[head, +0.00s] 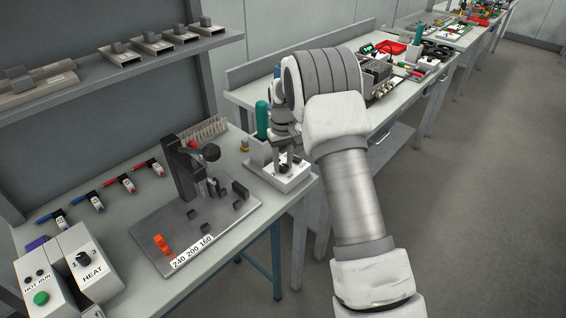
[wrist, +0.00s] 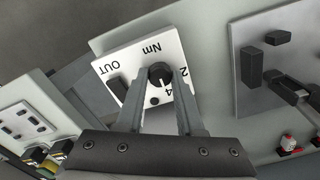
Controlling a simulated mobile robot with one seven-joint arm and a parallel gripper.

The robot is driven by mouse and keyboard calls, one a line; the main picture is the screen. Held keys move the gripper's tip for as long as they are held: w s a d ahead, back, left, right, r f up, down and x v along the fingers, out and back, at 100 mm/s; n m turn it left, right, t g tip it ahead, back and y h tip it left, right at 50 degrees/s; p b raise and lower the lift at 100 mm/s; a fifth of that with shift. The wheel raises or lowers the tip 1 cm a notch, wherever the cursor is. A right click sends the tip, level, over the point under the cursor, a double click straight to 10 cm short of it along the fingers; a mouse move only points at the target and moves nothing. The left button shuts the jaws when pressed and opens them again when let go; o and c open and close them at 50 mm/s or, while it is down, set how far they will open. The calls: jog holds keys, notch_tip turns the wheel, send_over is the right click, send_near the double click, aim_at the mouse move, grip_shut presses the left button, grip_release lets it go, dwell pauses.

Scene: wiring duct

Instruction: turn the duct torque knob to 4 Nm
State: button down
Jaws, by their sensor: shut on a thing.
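The torque knob (wrist: 160,73) is a round black knob on a white box (wrist: 107,66), which also shows near the bench's right end in the head view (head: 292,183). The box top bears the labels "Nm", "2", "4" and "OUT", with a black block beside "OUT" and a small dark round spot near the knob. My gripper (wrist: 160,80) is shut on the knob, one finger on each side. Its jaws (head: 284,150) come down from above the box in the head view. The fingers hide part of the dial, and I cannot read which number the knob points at.
Left of the box is a grey plate (head: 150,231) with a dark upright press (head: 180,170) and orange pieces. A HEAT box (head: 90,263) and several red and blue tools lie farther left. A green-teal cylinder (head: 262,120) stands close behind my gripper.

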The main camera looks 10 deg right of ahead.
aim_at(283, 166)
jog(key=shift+r, duration=0.1)
jog(key=c, duration=0.5)
grip_release()
jog(key=shift+r, duration=0.1)
notch_tip(283, 166, up, 17)
jog(key=shift+r+p, duration=0.1)
jog(key=shift+p, duration=0.35)
